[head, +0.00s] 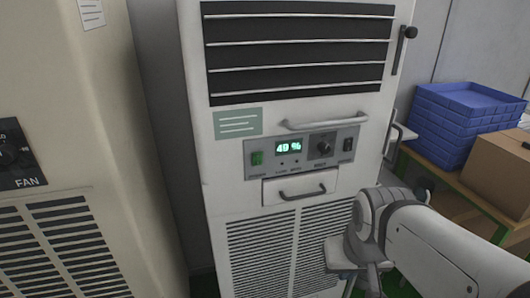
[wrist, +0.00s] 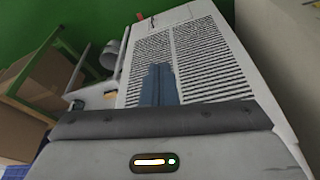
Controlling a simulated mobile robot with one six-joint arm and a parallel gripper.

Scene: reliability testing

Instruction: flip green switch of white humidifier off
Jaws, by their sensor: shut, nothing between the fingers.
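The white humidifier (head: 205,165) stands upright in the middle of the head view. Its green switch (head: 256,158) is at the left end of the grey control panel (head: 268,170), beside a lit display (head: 288,147) reading "40 %". The switch's exact rocker position is too small to tell. My gripper (wrist: 158,85) is shut and empty in the wrist view, in front of the lower vent grille (wrist: 205,60). In the head view my arm is at lower right, below and right of the panel, and the fingertips are not clear. The switch is not visible in the wrist view.
A knob (head: 323,146) and a black switch (head: 347,144) share the panel. A bar handle (head: 324,121) juts out above, a drawer handle (head: 303,192) below. A beige fan unit (head: 75,130) stands left. Blue crates (head: 455,125) and a cardboard box (head: 495,170) are at right.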

